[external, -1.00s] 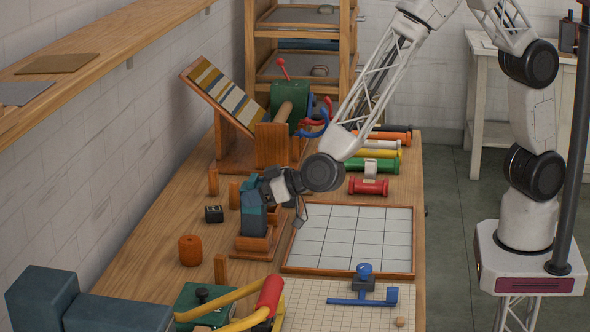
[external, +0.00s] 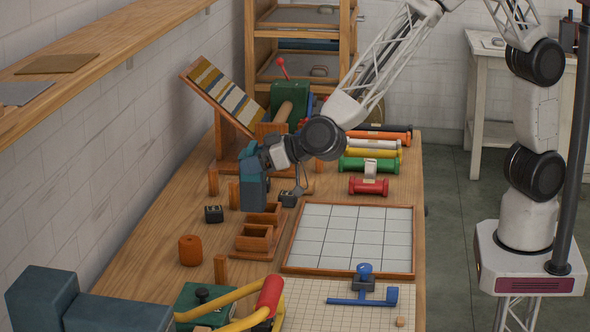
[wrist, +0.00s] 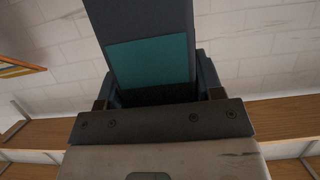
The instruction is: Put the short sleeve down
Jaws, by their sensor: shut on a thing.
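My gripper (external: 256,170) is shut on a dark blue boxy piece (external: 253,193), which I take for the short sleeve. The piece hangs upright above the left part of the bench, behind and left of the wooden stepped holder (external: 254,243). In the wrist view the same piece (wrist: 150,62) shows a teal face and stands between the jaws (wrist: 157,93). The holder's open compartments show no block in them. The lower end of the held piece seems clear of the holder, but its height is hard to tell.
A framed white grid board (external: 350,237) lies right of the holder. Coloured rollers (external: 369,186) lie behind. Large teal blocks (external: 40,297) fill the near left corner.

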